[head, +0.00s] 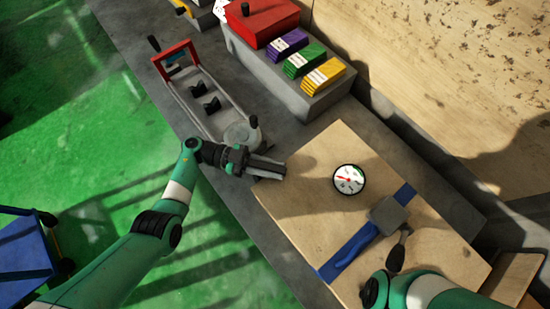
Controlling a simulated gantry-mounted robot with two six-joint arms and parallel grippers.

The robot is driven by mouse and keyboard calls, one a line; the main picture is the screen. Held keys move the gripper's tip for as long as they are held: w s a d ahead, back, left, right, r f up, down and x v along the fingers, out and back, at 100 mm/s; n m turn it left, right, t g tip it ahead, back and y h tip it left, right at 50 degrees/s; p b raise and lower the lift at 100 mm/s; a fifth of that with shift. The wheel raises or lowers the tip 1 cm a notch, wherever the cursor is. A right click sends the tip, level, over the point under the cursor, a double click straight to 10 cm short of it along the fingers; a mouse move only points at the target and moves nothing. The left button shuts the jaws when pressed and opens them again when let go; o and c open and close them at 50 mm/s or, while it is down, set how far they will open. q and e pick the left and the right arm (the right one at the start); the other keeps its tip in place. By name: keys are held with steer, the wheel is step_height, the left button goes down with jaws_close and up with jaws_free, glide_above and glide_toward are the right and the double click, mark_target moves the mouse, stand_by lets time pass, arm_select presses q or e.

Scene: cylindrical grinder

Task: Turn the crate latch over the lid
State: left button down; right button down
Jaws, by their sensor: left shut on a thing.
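The wooden crate (310,205) stands on the grey bench with its flat lid up. My left gripper (266,167) reaches in from the left to the crate's upper left corner, at the lid's edge. Its fingers are shut on the crate latch, which is mostly hidden between them; how far it is turned cannot be told.
A round dial gauge (349,179) lies on the lid. A red-handled fixture (205,100) and a block with coloured packs (300,95) stand beyond.

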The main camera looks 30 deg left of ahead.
mark_target(248, 163)
stand_by(0.4)
arm_select(q)
steer(key=c, duration=0.7)
jaws_free()
steer(key=b+v, duration=0.2)
steer(key=v, duration=0.9)
steer(key=shift+a, duration=0.3)
steer(key=shift+c, duration=0.2)
